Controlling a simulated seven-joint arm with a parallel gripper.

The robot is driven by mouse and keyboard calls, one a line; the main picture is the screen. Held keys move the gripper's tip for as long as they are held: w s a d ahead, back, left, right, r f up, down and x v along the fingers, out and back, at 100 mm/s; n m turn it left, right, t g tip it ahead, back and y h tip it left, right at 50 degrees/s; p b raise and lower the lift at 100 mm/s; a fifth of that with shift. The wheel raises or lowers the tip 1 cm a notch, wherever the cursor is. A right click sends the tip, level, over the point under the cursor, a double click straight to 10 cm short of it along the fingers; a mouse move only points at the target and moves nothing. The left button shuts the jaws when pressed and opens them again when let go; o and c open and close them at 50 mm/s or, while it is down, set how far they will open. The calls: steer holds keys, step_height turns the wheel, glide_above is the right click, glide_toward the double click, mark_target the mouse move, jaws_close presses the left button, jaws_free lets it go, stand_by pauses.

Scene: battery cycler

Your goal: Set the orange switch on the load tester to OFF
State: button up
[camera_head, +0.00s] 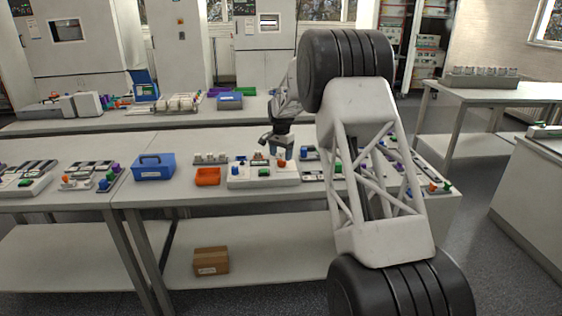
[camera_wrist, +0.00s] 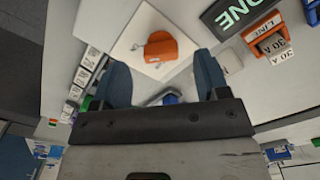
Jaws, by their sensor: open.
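In the wrist view an orange switch (camera_wrist: 161,46) sits on a pale square plate (camera_wrist: 185,70) with a small dark mark beside it. My gripper (camera_wrist: 160,62) is open, its two blue fingers apart on either side of the switch's line; whether they touch the plate I cannot tell. A second orange switch (camera_wrist: 268,38), lettered LINE, stands to the right beside 30 A labels. In the head view my gripper (camera_head: 282,152) is over a white device (camera_head: 250,180) with an orange knob (camera_head: 281,163). I cannot read the switch's setting or which device is the load tester.
In the head view a blue toolbox (camera_head: 153,168) and an orange bin (camera_head: 207,177) stand left of the device.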

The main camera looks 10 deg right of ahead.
mark_target(281, 161)
steer(key=shift+f, duration=1.7)
steer(key=c, duration=0.9)
